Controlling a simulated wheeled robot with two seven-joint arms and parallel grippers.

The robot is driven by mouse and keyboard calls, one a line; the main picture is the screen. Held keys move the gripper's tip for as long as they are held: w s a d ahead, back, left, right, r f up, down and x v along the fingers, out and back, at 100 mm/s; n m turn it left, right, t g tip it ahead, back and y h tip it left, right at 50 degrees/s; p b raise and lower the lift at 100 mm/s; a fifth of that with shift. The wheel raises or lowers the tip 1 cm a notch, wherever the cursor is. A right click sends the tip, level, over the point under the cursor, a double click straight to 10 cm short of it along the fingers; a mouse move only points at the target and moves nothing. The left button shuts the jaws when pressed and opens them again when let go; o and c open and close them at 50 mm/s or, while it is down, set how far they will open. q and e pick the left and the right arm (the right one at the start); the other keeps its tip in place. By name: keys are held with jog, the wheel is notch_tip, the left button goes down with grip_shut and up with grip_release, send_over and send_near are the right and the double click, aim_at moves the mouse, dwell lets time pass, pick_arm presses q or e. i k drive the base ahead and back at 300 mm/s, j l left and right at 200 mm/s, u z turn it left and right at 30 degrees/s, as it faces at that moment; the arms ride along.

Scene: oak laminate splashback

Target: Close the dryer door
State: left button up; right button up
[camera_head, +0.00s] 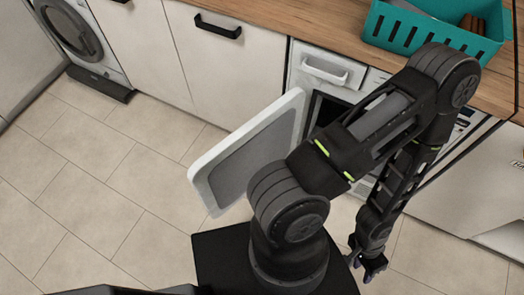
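The white dryer (303,78) stands under the counter, with a dark opening that shows in part behind my arm. Its square door (232,160), white-framed with a grey panel, stands wide open and swung out to the left over the floor.
A wooden counter (285,22) runs above the appliances, with a teal basket (425,35) on it at the upper right. White cabinets flank the dryer. A front-loading machine with a round door (72,32) stands at upper left. The tiled floor (110,200) at left is clear.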

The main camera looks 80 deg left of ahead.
aim_at(221, 178)
jog(key=k+j+z, duration=0.15)
jog(key=k+z, duration=0.75)
jog(key=k+j+u, duration=0.35)
jog(key=k, duration=0.15)
jog(key=k+j+u, duration=0.3)
jog(key=k+j, duration=0.15)
jog(key=k+j+u, duration=0.2)
jog(key=j, duration=0.3)
jog(key=j+u, duration=0.15)
jog(key=j, duration=0.35)
